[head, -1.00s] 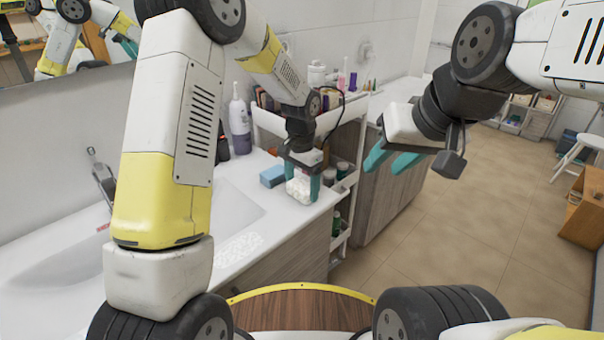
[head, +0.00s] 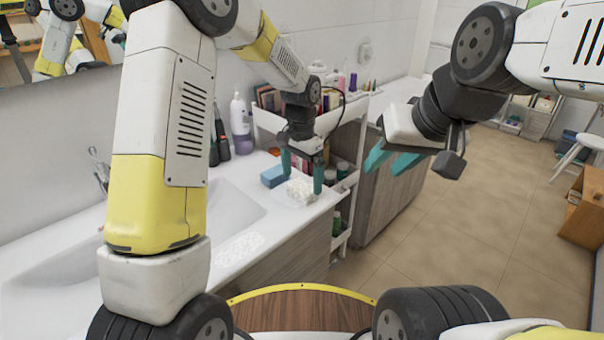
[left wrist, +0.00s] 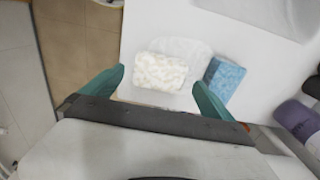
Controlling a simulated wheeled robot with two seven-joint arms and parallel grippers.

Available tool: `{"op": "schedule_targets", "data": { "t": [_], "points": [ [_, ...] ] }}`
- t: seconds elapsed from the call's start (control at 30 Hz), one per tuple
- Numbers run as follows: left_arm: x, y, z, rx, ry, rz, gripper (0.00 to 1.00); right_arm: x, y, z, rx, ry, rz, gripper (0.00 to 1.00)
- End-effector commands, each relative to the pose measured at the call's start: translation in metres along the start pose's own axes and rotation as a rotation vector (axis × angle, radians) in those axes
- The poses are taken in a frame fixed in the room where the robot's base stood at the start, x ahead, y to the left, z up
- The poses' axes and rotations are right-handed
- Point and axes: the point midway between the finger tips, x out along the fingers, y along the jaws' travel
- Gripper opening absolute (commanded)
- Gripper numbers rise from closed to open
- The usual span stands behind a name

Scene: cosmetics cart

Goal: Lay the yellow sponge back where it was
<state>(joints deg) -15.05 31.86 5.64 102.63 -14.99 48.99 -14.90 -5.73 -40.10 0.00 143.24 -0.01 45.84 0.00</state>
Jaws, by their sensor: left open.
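A pale cream, mottled sponge (head: 300,190), the only one near yellow, lies flat at the counter's corner. In the left wrist view the sponge (left wrist: 160,72) rests on or against a pale, rounded dish-like shape (left wrist: 190,47); I cannot tell which. A blue sponge (head: 273,176) lies just left of it in the head view, and shows right of it in the left wrist view (left wrist: 223,78). My left gripper (head: 302,173) is open above the cream sponge, its teal fingers on either side and clear of it. My right gripper (head: 382,168) is open and empty, over the floor.
A white cart (head: 345,122) with bottles and boxes stands behind the counter's end. A lotion bottle (head: 240,125) and dark bottles stand by the wall. The sink basin (head: 235,205) is to the left. The counter's front edge is close to the sponge.

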Motion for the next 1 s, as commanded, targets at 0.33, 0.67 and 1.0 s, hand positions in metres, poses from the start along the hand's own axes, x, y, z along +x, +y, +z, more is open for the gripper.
{"op": "schedule_targets", "data": {
  "t": [0.33, 0.67, 1.0],
  "points": [
    [-0.07, 0.0, -0.001, 0.0, 0.002, -0.001, 0.98, 0.0, 0.0, 0.0, 0.0, 0.0, 0.0, 0.36],
    [-0.109, -0.002, 0.019, -0.048, 0.037, -0.014, 0.98, 0.0, 0.0, 0.0, 0.0, 0.0, 0.0, 0.36],
    [-0.184, 0.008, 0.121, -0.298, 0.226, -0.051, 0.98, 0.0, 0.0, 0.0, 0.0, 0.0, 0.0, 0.36]
  ]
}}
